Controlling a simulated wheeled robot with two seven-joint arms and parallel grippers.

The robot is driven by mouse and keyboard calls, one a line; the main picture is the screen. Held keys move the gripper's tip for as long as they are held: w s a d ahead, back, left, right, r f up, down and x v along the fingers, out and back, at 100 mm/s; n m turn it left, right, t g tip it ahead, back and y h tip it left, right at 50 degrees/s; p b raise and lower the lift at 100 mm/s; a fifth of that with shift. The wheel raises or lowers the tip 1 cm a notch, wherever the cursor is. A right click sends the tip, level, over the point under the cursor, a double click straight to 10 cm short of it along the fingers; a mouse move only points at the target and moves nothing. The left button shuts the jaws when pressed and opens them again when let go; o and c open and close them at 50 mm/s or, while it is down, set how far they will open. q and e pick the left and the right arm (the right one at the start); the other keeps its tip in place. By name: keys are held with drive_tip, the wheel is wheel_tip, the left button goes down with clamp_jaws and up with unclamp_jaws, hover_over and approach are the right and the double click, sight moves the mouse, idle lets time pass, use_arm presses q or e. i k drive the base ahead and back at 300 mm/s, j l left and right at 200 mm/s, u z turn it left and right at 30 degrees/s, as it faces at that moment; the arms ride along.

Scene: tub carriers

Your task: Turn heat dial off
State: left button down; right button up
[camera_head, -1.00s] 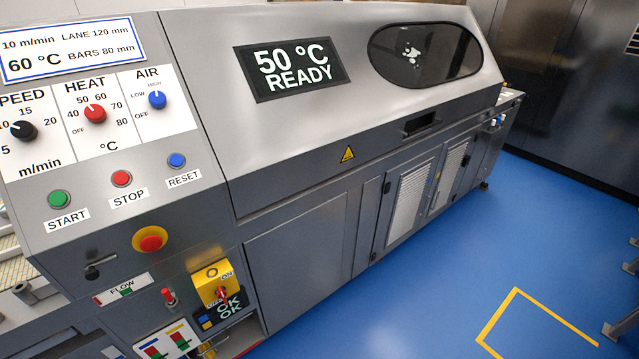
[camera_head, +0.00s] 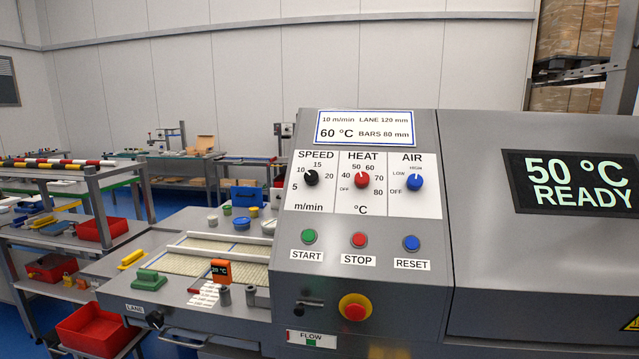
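The heat dial (camera_head: 361,180) is a red round knob on the white HEAT panel in the head view. Its scale runs from OFF at the lower left through 40, 50, 60 and 70 to 80 at the lower right. Its pointer is too small to read surely, but it seems to point upward. The display (camera_head: 578,183) at the right reads 50 °C READY. Neither of my grippers is in view.
The black speed dial (camera_head: 311,178) and blue air dial (camera_head: 414,182) flank the heat dial. Below are green start (camera_head: 309,236), red stop (camera_head: 359,240) and blue reset (camera_head: 411,243) buttons. An emergency stop (camera_head: 355,308) sticks out lower down. A conveyor (camera_head: 215,259) lies left.

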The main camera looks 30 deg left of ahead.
sight(361, 180)
drive_tip(key=i+u, duration=0.1)
drive_tip(key=u, duration=0.6)
drive_tip(key=i+j, duration=0.05)
